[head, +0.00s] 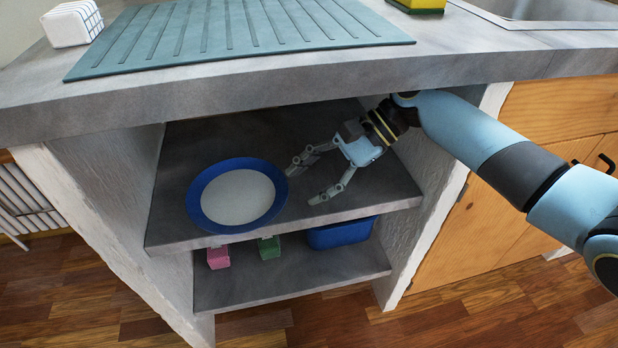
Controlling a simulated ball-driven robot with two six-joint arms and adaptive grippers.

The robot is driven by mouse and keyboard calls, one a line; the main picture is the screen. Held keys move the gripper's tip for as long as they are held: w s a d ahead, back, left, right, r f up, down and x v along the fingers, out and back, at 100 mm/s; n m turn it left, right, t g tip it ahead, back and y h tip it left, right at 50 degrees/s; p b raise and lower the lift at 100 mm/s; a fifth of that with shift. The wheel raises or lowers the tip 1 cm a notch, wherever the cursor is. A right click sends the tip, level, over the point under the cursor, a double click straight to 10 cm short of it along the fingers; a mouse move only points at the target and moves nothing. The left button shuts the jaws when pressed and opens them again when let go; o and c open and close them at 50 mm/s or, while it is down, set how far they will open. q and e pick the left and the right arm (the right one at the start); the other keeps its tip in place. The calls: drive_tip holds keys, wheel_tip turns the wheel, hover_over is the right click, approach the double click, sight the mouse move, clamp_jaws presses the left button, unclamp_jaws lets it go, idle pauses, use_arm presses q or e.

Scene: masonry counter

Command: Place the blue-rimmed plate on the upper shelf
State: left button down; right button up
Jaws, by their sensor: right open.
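The blue-rimmed plate (237,196), white in the middle, is on the left part of the upper shelf (370,200) under the counter. Its front edge lies close to the shelf's front edge. My right gripper (302,184) reaches in from the right over the upper shelf. Its fingers are spread and empty, just to the right of the plate, with a small gap to the rim. My left gripper is not in view.
The lower shelf (290,278) holds a pink block (218,258), a green block (269,248) and a blue bin (341,233). A counter slab (250,85) with a ribbed drainboard (235,35) overhangs the shelves. White side walls bound the opening. The upper shelf's right part is clear beneath my gripper.

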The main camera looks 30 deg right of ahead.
sight(260, 220)
drive_tip(key=shift+a+f, duration=0.1)
drive_tip(key=b+x, duration=0.3)
drive_tip(key=x, duration=0.6)
drive_tip(key=shift+f, duration=0.1)
drive_tip(key=shift+w+a+f, duration=0.1)
drive_tip(key=shift+a+f, duration=0.1)
drive_tip(key=shift+a, duration=0.05)
drive_tip(key=shift+w+a+f+b, duration=0.1)
drive_tip(key=shift+a+f+b, duration=0.1)
drive_tip(key=shift+a+b, duration=0.1)
drive_tip(key=c, duration=0.9)
clamp_jaws()
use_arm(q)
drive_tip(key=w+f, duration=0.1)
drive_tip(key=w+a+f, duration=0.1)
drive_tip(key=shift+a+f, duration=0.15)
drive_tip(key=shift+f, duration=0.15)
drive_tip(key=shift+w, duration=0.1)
